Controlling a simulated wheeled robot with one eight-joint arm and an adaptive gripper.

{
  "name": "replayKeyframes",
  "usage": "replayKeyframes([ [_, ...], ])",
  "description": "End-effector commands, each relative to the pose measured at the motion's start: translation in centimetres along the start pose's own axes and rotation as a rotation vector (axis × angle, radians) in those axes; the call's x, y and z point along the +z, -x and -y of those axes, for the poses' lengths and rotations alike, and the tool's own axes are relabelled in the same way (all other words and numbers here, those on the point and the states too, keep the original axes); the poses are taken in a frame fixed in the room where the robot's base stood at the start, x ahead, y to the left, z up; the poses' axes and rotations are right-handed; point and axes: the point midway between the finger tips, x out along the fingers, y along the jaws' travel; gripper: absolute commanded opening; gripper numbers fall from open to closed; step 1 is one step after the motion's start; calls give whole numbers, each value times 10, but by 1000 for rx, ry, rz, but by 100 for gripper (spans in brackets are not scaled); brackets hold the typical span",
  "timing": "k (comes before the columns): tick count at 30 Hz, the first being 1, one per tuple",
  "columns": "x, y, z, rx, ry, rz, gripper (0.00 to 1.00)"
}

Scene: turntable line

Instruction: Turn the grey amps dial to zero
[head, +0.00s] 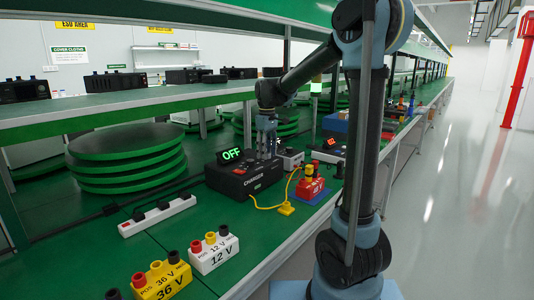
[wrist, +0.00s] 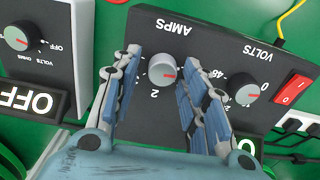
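The grey amps dial (wrist: 162,70) is a round knob with a red pointer mark, on the dark face of the charger (wrist: 165,25) in the wrist view. Its lettering is upside down there, and the mark points right and slightly down, away from the numeral near its lower edge. My gripper (wrist: 158,78) is open, its blue-padded fingers on either side of the dial. Whether they touch it I cannot tell. In the head view my gripper (head: 266,152) points down over the black charger (head: 240,186), whose display (head: 230,155) reads OFF in green. The dial is hidden there.
The charger's volts dial (wrist: 243,92) sits close beside my right finger, with a red switch (wrist: 291,90) beyond. A meter (wrist: 65,45) stands left. In the head view, a red battery (head: 309,187), power strip (head: 158,215), yellow 36 V battery (head: 162,281) and white 12 V battery (head: 214,254) stand nearby.

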Motion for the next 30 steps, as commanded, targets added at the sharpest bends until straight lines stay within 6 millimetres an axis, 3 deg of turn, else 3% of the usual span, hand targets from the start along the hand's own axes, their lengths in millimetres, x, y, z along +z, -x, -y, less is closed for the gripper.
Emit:
replayKeyframes([
  [9,2,0,1,-1,-1,3,46],
  [14,2,9,0,-1,-1,3,46],
  [30,1,98,0,-2,0,3,46],
])
